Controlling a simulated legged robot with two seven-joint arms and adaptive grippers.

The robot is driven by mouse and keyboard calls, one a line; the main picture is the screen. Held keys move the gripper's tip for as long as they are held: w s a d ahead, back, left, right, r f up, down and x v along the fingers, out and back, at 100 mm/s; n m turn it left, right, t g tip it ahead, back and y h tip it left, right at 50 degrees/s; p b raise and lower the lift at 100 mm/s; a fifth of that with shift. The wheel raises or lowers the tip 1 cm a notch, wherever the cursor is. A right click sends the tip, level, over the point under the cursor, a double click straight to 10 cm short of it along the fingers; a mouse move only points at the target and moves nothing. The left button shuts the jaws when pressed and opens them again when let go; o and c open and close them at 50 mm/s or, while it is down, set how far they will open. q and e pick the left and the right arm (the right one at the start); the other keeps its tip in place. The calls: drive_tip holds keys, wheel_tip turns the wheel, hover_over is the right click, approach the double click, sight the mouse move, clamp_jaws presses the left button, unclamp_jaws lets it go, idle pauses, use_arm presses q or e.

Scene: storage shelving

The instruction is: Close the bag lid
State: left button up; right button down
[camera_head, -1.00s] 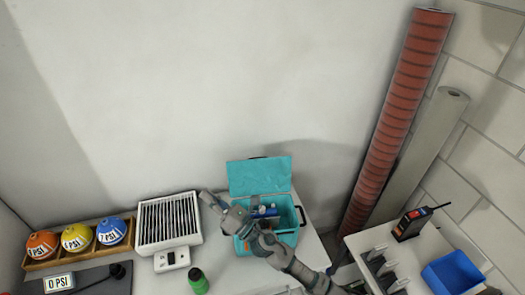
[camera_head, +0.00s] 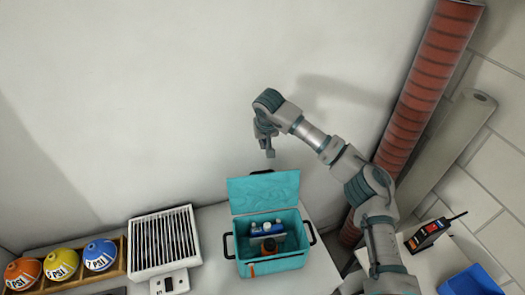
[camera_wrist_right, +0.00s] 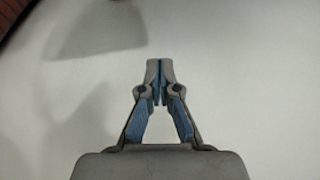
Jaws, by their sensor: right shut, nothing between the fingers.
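The teal bag (camera_head: 272,265) stands on the white table below the wall, with its handles out at the sides. Its teal lid (camera_head: 263,192) is open and stands up at the back of the bag. In the right wrist view the gripper (camera_wrist_right: 157,64) is shut and empty in front of the pale wall. My left gripper is not in view.
A white grille box (camera_head: 163,243) stands left of the bag, with orange, yellow and blue balls in a wooden rack (camera_head: 122,258) farther left. A red roll (camera_head: 423,95) and a grey roll (camera_head: 460,135) lean at right. A radio (camera_head: 427,235) and blue bin (camera_head: 470,283) are at lower right.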

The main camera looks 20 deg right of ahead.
drive_tip(key=s+x, duration=0.1)
drive_tip(key=x, duration=0.8)
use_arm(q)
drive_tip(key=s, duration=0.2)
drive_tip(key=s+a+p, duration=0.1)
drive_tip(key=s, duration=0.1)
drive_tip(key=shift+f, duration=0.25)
use_arm(e)
drive_tip(key=s, duration=0.2)
drive_tip(key=s+a, duration=0.1)
drive_tip(key=s, duration=0.1)
drive_tip(key=shift+r, duration=0.1)
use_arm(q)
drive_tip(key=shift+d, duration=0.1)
